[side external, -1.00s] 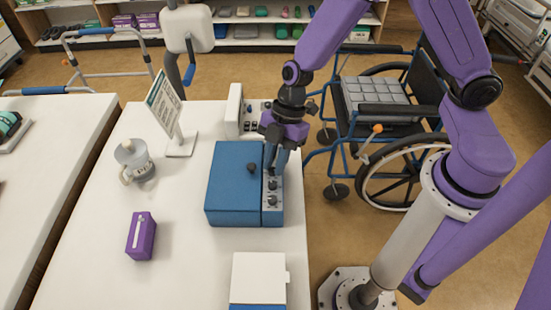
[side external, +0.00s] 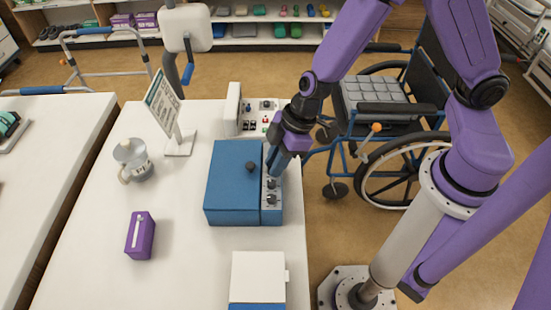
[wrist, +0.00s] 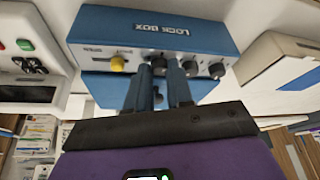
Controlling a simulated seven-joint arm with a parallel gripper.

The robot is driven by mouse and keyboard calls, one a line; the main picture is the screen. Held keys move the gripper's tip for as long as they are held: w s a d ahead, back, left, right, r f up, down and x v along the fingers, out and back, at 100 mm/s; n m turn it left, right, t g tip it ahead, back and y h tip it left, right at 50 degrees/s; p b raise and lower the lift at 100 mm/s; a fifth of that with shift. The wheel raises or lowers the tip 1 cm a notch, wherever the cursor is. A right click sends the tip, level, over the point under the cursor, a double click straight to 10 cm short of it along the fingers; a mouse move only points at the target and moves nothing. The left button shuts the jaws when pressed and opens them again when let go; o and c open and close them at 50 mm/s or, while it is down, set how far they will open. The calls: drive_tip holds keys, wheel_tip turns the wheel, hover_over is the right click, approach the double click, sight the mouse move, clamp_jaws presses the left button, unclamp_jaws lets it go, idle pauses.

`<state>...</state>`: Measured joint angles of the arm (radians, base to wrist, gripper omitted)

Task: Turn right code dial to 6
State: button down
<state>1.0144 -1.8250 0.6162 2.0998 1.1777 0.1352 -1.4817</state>
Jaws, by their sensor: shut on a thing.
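The blue lock box (side external: 235,180) stands on the white table, with a row of dark dials on its right-hand panel. In the wrist view the lock box (wrist: 190,32) appears upside down, with a yellow knob (wrist: 118,63) at the left of the row. My gripper (side external: 271,168) reaches in from the upper right, tilted. In the wrist view its two fingers are around the dark dial (wrist: 158,64) closest to the yellow knob and shut on it. Two other dials (wrist: 190,68) (wrist: 217,71) show to the right. The held dial's number cannot be read.
A control panel with buttons (side external: 235,110) stands just behind the box, near my gripper. A white box (side external: 259,270) lies in front. A wheelchair (side external: 400,160) is at the right.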

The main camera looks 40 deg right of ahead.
drive_tip(key=m, duration=0.2)
drive_tip(key=m+t+h, duration=0.1)
drive_tip(key=m, duration=0.1)
drive_tip(key=m+t, duration=0.1)
drive_tip(key=m, duration=0.2)
drive_tip(key=shift+s+a+h, duration=0.3)
drive_tip(key=shift+h, duration=0.1)
drive_tip(key=m+h, duration=0.1)
drive_tip(key=m, duration=0.2)
drive_tip(key=m+h, duration=0.1)
drive_tip(key=m, duration=0.2)
drive_tip(key=shift+a+t, duration=0.2)
drive_tip(key=shift+t, duration=0.1)
drive_tip(key=c, duration=1.3)
unclamp_jaws()
drive_tip(key=shift+r, duration=0.15)
drive_tip(key=shift+v, duration=2.05)
drive_tip(key=v, duration=1.3)
drive_tip(key=shift+s+a, duration=0.15)
drive_tip(key=shift+a, duration=0.15)
